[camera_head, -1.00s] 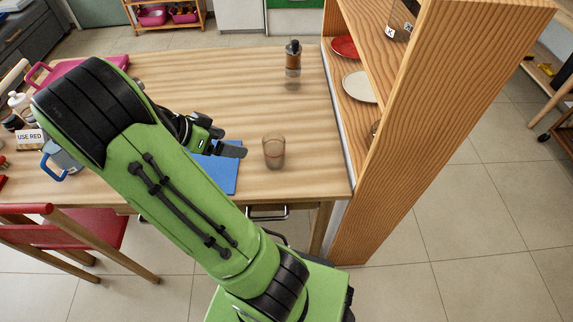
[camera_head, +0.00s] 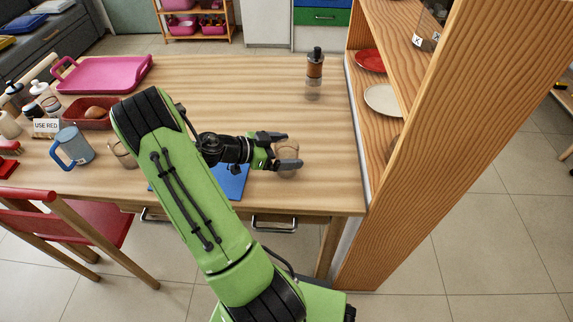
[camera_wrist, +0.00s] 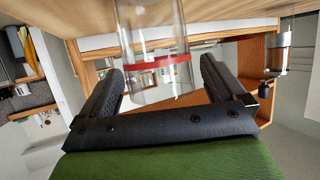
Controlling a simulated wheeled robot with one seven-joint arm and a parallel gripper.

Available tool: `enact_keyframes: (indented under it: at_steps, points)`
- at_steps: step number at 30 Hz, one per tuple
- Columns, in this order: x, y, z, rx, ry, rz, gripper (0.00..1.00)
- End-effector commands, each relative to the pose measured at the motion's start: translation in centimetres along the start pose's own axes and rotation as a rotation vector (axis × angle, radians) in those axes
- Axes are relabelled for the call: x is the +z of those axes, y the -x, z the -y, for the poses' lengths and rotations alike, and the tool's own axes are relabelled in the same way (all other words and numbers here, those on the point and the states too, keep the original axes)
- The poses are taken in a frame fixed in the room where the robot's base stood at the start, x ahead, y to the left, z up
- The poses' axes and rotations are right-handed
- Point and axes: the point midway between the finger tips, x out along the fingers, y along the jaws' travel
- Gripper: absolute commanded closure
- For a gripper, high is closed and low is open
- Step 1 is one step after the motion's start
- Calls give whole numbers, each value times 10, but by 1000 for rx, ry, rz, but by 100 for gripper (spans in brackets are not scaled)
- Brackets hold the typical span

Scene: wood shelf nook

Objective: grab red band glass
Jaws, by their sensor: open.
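A clear glass with a red band (camera_wrist: 152,42) stands near the front right of the wooden table (camera_head: 240,85). In the head view the glass (camera_head: 287,172) is partly hidden by my gripper (camera_head: 284,149), whose fingers reach it from the left. In the wrist view the gripper (camera_wrist: 163,88) is open, one finger on each side of the glass. Gaps show between the glass and both fingers. The red band lies close to the fingertips' level. The wrist picture is turned over, with the tabletop along its top edge.
A blue mat (camera_head: 232,182) lies under my arm. A wooden shelf (camera_head: 430,120) with plates rises at the right.

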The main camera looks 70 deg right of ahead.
Motion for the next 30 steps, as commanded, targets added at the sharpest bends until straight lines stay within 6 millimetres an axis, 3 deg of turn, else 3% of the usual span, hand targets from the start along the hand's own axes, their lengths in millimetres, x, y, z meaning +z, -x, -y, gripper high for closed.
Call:
enact_keyframes:
  at_steps: [3, 11, 23, 30]
  points:
    - [2, -20, 0, 2, 1, 1, 4]
    - [1, -23, 0, -1, 2, 1, 5]
    - [1, -22, 0, -1, 1, 1, 66]
    - [-3, -21, 0, -1, -1, 0, 67]
